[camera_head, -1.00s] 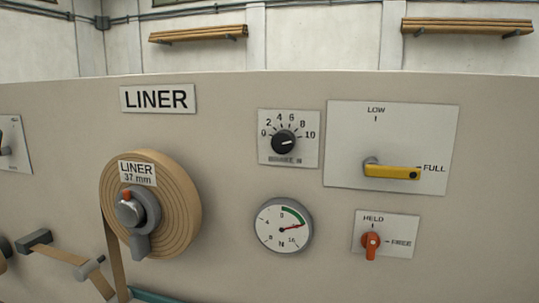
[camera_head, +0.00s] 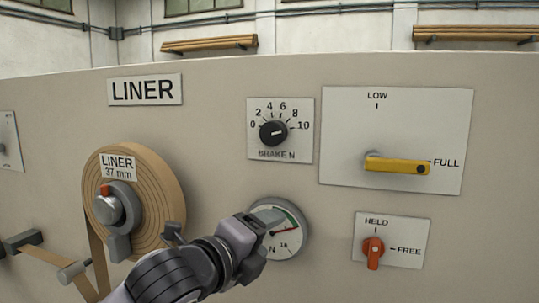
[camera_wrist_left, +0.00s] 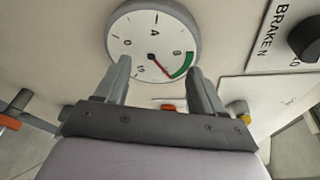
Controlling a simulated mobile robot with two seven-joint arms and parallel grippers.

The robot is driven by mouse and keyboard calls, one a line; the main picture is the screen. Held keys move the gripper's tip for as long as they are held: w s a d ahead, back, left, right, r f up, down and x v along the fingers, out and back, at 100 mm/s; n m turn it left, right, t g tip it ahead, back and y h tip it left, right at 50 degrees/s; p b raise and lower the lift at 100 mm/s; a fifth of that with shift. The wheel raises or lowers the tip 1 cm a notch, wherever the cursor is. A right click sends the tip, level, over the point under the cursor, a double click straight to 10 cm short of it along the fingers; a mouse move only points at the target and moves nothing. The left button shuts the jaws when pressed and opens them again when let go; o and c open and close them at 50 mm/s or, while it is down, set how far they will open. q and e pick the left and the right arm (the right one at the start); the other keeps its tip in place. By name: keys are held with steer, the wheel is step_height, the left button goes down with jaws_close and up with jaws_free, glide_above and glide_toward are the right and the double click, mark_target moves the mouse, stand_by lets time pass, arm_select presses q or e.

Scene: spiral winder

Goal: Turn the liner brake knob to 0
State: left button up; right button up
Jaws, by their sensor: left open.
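The liner brake knob (camera_head: 273,133) is a small black dial on a white plate marked 0 to 10, with "BRAKE N" below. Its white pointer line points right, towards the 10. My left gripper (camera_head: 256,230) is below the knob, in front of the round gauge (camera_head: 290,240), and covers the gauge's left part. In the left wrist view the gripper (camera_wrist_left: 158,68) is open and empty, with the gauge beyond its fingers. The knob shows there, cut off at the right edge (camera_wrist_left: 306,40). My right gripper is not in view.
The liner roll (camera_head: 160,190) stands left. The panel between roll and brake plate is clear.

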mark_target(271, 136)
arm_select(q)
steer(key=s+r+m+t+y+b, duration=0.35)
steer(key=r+m, duration=0.75)
steer(key=r, duration=0.5)
steer(key=shift+h, duration=0.35)
steer(key=x, duration=0.1)
steer(key=p+x, duration=0.1)
steer(key=x, duration=0.2)
steer(key=shift+w+a+r+p, duration=0.1)
steer(key=shift+w+a+p, duration=0.2)
steer(key=shift+w+p, duration=0.1)
steer(key=shift+x, duration=0.9)
steer(key=c, duration=1.1)
